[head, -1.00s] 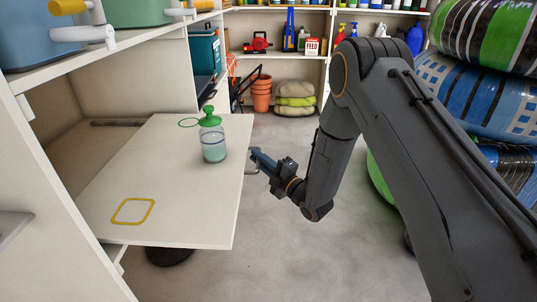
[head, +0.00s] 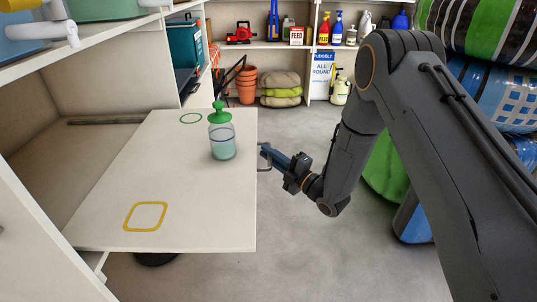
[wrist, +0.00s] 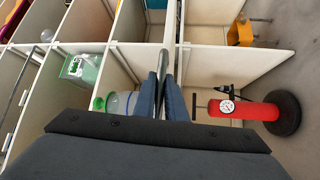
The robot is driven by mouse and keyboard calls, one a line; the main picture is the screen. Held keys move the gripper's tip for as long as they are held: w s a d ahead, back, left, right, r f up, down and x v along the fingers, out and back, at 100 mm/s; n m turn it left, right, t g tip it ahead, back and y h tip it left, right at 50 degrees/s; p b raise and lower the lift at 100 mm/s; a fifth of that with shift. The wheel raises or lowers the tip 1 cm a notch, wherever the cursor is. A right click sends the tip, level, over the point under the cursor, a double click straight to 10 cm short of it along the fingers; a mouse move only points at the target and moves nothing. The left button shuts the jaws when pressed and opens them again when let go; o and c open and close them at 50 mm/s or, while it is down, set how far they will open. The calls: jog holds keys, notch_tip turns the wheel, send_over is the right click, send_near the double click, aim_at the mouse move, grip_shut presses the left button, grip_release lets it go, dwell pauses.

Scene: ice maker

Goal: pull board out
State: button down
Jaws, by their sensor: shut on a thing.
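The white board (head: 190,180) extends out of the shelf unit on the left and lies flat. A grey handle (head: 263,168) is on its outer edge; it shows as a grey bar (wrist: 164,62) between my fingers in the wrist view. My gripper (head: 266,152) is shut on the handle, and in the wrist view (wrist: 162,98) both blue fingers close around the bar. A clear bottle with a green pump top (head: 221,143) stands upright on the board near its outer edge. In the wrist view the bottle (wrist: 118,103) is partly hidden by my gripper.
Open floor (head: 310,250) lies right of the board. Stacked bags (head: 500,110) stand at the right. Terracotta pots (head: 246,85) and shelves are behind. A red pump (wrist: 245,112) shows in the wrist view.

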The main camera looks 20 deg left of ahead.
jog(key=c, duration=1.8)
grip_release()
jog(key=shift+w+d, duration=0.2)
jog(key=shift+d, duration=0.2)
jog(key=shift+s+a, duration=0.1)
jog(key=shift+a, duration=0.1)
jog(key=shift+v, duration=3.95)
